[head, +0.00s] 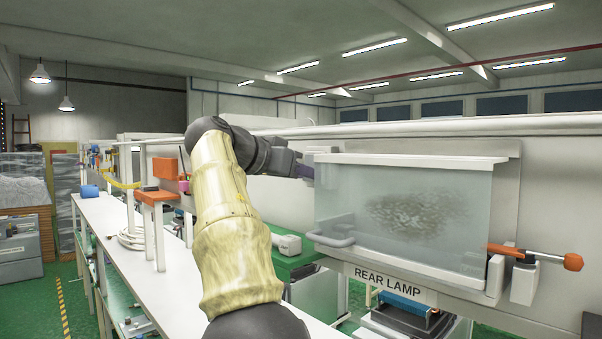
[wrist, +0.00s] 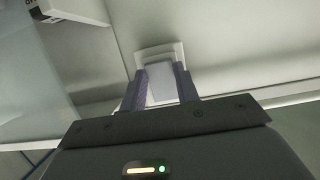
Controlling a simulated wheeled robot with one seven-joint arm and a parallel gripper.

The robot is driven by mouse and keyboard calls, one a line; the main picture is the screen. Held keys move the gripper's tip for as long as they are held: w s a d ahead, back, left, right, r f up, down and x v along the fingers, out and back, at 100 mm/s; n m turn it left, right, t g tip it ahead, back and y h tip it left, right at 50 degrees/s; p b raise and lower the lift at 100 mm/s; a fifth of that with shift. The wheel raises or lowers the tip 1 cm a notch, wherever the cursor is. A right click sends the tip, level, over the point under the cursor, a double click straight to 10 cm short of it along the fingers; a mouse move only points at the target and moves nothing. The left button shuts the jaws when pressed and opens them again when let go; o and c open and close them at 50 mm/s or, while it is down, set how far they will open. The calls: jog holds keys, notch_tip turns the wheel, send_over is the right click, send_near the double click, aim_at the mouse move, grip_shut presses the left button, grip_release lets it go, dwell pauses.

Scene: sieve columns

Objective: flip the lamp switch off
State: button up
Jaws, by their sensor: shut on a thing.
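In the wrist view a white lamp switch (wrist: 163,88) stands out from a pale square plate (wrist: 158,52) on a light wall. The two purple fingers of my gripper (wrist: 160,69) lie on either side of the switch and are shut on it. In the head view my gripper (head: 304,171) is at the upper left corner of a clear, hazy panel with a dark patch. The switch is hard to make out there. A sign reading "REAR LAMP" (head: 388,283) is below the panel. Whether the switch is on or off cannot be told.
The clear panel (head: 400,215) has a grey handle (head: 331,239) at its lower left and an orange-handled lever (head: 535,256) at its right. A long white bench (head: 125,235) runs along the left, with an orange-topped stand (head: 156,196) on it.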

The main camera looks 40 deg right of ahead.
jog(key=shift+r, duration=0.15)
jog(key=o, duration=1)
jog(key=shift+a, duration=0.15)
jog(key=v, duration=1.1)
jog(key=shift+s+a, duration=0.15)
jog(key=shift+a, duration=0.25)
jog(key=shift+d, duration=0.1)
